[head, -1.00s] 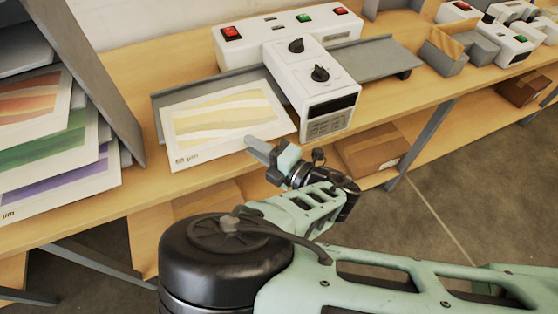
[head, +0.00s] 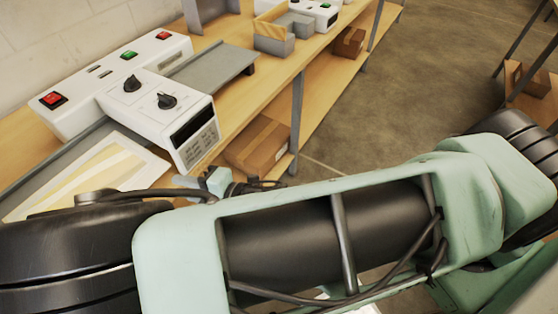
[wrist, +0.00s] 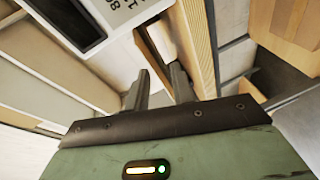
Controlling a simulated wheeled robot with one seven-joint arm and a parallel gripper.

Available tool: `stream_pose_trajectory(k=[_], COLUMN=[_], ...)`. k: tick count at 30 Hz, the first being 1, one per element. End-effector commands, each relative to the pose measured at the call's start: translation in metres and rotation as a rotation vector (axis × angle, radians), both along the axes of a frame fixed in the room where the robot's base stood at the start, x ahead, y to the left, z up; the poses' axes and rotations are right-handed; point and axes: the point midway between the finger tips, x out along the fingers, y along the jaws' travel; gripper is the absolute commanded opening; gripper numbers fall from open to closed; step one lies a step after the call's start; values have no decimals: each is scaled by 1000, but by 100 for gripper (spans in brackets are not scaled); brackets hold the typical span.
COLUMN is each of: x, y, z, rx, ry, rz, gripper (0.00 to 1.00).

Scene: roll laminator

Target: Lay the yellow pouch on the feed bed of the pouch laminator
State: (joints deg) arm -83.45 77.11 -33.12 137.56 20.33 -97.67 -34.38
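The yellow pouch (head: 97,173), a white-bordered sheet with pale yellow waves, lies on the grey feed bed (head: 58,156) left of the white pouch laminator (head: 145,95) in the head view. My arm hides its near part. My gripper (head: 188,181) is just in front of the bench edge, right of the pouch and below the laminator's front panel. In the wrist view my gripper (wrist: 160,88) shows two fingers apart with nothing between them. The laminator's front panel (wrist: 85,18) shows at the top of that view.
A grey tray (head: 215,68) extends from the laminator's right side. Farther along the bench are small grey bins (head: 275,45) and another machine (head: 322,12). A cardboard box (head: 257,145) sits on the lower shelf. Open floor lies right of the bench.

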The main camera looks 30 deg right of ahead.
Motion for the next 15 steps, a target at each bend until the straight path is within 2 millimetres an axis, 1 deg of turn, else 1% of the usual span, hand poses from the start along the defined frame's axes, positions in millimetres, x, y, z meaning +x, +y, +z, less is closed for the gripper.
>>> stream_pose_trajectory(k=[1, 3, 6, 8, 11, 14, 15], x=[13, 22, 22, 18, 4, -15, -24], y=[-9, -22, -35, -40, -45, -48, -49], z=[0, -7, -12, -11, -2, 18, 28], rx=[34, 68, 114, 139, 173, 190, 192], ry=[114, 285, 525, 664, 884, 1082, 1155], rz=[-115, -261, -435, -522, -637, -722, -750], gripper=[24, 24, 24, 24, 24, 24, 24])
